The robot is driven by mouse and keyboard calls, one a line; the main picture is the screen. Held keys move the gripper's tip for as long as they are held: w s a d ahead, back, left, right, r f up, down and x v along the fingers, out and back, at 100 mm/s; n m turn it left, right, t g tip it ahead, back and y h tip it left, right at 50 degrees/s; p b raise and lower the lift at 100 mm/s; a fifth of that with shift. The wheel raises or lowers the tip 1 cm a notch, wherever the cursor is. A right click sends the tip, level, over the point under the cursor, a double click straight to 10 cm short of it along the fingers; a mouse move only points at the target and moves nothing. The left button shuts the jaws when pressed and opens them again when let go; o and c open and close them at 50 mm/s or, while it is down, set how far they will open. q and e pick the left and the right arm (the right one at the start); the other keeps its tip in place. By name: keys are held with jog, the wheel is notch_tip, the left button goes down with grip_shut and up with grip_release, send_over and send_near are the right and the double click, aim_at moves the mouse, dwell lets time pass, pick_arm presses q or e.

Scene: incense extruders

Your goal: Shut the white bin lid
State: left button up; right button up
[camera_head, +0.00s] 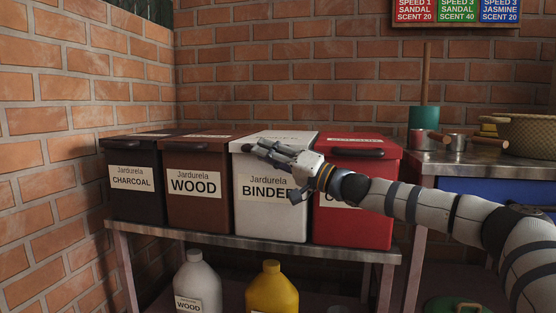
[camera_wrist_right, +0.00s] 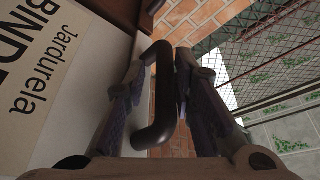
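The white bin (camera_head: 270,205), labelled BINDER, stands third from the left on the metal shelf. Its lid (camera_head: 292,136) lies flat across the top, level with its neighbours, and looks shut. My right gripper (camera_head: 262,149) is at the lid's front edge and covers much of the dark handle. In the right wrist view, the dark handle (camera_wrist_right: 164,95) passes between the two fingers of my right gripper (camera_wrist_right: 158,72). The fingers are apart, with visible gaps beside the bar; a firm grip does not show. My left gripper is not in view.
A brown WOOD bin (camera_head: 194,208) and a black CHARCOAL bin (camera_head: 133,205) stand to the left. A red bin (camera_head: 350,225) stands close on the right, partly behind my right arm. A side table (camera_head: 440,162) holds a basket and cups.

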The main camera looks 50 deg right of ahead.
jog(key=v, duration=1)
jog(key=shift+s+f, duration=0.2)
jog(key=shift+s, duration=0.15)
